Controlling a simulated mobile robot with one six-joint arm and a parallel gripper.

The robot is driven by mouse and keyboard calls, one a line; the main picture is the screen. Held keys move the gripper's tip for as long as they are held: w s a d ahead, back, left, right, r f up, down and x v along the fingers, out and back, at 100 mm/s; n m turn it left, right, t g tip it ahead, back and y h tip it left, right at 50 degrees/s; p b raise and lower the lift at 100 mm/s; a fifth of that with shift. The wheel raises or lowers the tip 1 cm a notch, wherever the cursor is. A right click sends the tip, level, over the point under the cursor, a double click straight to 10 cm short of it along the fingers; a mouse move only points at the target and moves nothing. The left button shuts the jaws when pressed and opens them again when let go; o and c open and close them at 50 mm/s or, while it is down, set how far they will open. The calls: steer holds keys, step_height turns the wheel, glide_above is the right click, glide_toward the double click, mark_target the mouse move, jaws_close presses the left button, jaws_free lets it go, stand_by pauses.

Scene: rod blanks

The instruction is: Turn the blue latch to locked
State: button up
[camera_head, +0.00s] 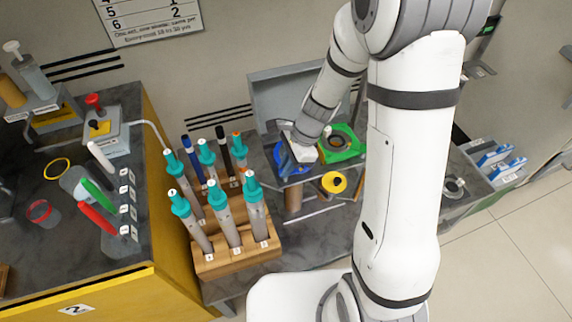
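A blue round part (282,163), which seems to be the blue latch, sits on a grey raised fixture (300,182) in the middle of the view. My gripper (299,160) reaches down from the upper right and its white body is over the right side of the blue part, covering some of it. I cannot tell whether it touches the part. The fingers are too small and hidden to show if they are open or shut. The latch's setting cannot be made out.
A green square piece with a round hole (350,137) is just right of the gripper, and a yellow ring (334,183) is below it. A wooden rack (235,262) of teal-capped rods stands at left front. An upright grey panel (283,92) is behind.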

jaws_close()
steer(key=shift+n, duration=0.3)
steer(key=n+g, duration=0.1)
steer(key=n, duration=0.1)
steer(key=n+h+p, duration=0.1)
steer(key=n, duration=0.1)
steer(key=shift+w+a+r+g+p, duration=0.1)
steer(key=shift+g+p, duration=0.2)
steer(key=shift+g, duration=0.1)
steer(key=n, duration=0.2)
steer(key=n+g+h+p, duration=0.1)
steer(key=n, duration=0.2)
steer(key=shift+w+a+h, duration=0.1)
steer(key=shift+h, duration=0.2)
steer(key=shift+n, duration=0.3)
steer(key=o, duration=0.5)
jaws_free()
